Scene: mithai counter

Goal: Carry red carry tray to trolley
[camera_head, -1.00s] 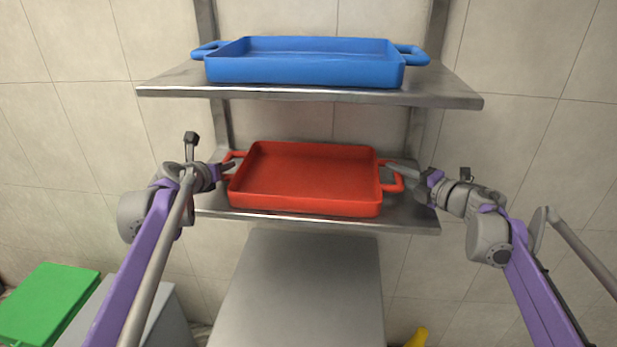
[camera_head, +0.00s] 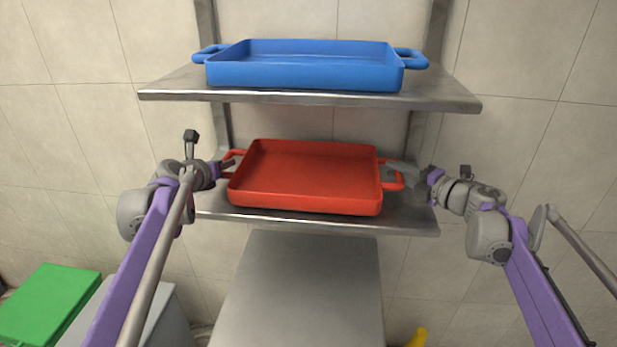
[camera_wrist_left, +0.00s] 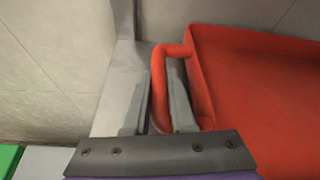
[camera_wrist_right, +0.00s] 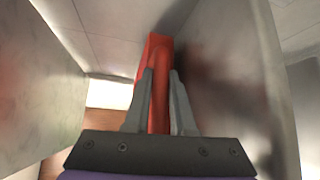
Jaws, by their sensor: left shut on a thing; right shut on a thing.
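The red carry tray (camera_head: 305,178) is at the lower metal shelf (camera_head: 412,219), level and empty, with a loop handle on each side. My left gripper (camera_head: 230,164) is shut on its left handle, which shows between the fingers in the left wrist view (camera_wrist_left: 159,95). My right gripper (camera_head: 390,165) is shut on its right handle; the right wrist view shows the red handle (camera_wrist_right: 158,80) between the fingers. Whether the tray's underside touches the shelf is hard to tell. I cannot clearly identify the trolley; a grey flat surface (camera_head: 300,290) lies below the shelf.
A blue tray (camera_head: 305,74) rests on the upper metal shelf (camera_head: 440,92), right above the red one. A green lid or box (camera_head: 50,300) stands at lower left beside a grey box. A yellow object (camera_head: 417,338) shows at the bottom edge. The tiled wall is behind.

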